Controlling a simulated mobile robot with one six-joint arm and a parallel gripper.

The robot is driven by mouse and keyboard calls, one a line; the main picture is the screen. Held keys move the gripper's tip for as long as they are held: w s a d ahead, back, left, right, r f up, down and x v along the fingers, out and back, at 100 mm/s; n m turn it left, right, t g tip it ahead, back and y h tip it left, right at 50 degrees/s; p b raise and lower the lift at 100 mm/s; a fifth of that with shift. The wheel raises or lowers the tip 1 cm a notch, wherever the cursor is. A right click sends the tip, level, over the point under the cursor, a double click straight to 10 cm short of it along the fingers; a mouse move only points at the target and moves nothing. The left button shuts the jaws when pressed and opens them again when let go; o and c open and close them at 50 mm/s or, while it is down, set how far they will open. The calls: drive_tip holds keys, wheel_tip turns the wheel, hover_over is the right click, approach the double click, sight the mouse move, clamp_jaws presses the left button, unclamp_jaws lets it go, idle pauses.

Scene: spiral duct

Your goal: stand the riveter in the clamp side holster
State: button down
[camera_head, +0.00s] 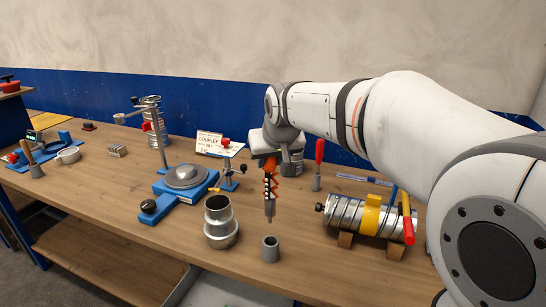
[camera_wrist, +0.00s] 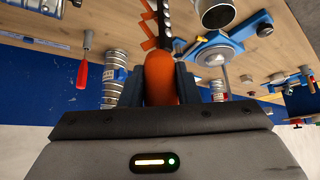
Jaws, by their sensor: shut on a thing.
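My gripper (camera_head: 268,155) is shut on the riveter (camera_head: 270,190), which hangs roughly upright with its dark nose pointing down. In the wrist view the riveter's orange handle (camera_wrist: 161,77) sits between the fingers of my gripper (camera_wrist: 160,85). A grey cup-shaped holster (camera_head: 270,250) stands on the bench, its mouth open and apparently empty. The riveter's tip appears just above and behind this holster in the head view, apart from it. Another grey holster (camera_head: 317,183) behind holds a red-handled tool (camera_head: 319,152). Which one is called clamp side is not marked.
A spiral duct (camera_head: 345,215) with a yellow band (camera_head: 371,214) lies on wooden blocks to the right. A metal coupler (camera_head: 220,222) stands left of the empty holster. A blue fixture with a round plate (camera_head: 185,177) and a card sign (camera_head: 209,143) are behind.

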drive_tip(key=shift+w, duration=0.1)
drive_tip(key=shift+f+b, duration=0.2)
drive_tip(key=shift+b, duration=0.1)
drive_tip(key=b, duration=0.4)
hover_over(272, 200)
drive_tip(key=w, duration=0.2)
drive_tip(key=f, duration=0.5)
drive_tip(key=shift+s+a+f, duration=0.15)
drive_tip(key=shift+a+f, duration=0.05)
drive_tip(key=shift+b, duration=0.4)
idle(0.9)
drive_tip(key=shift+f+b, duration=2.9)
drive_tip(key=shift+f, duration=0.6)
drive_tip(key=c, duration=1)
unclamp_jaws()
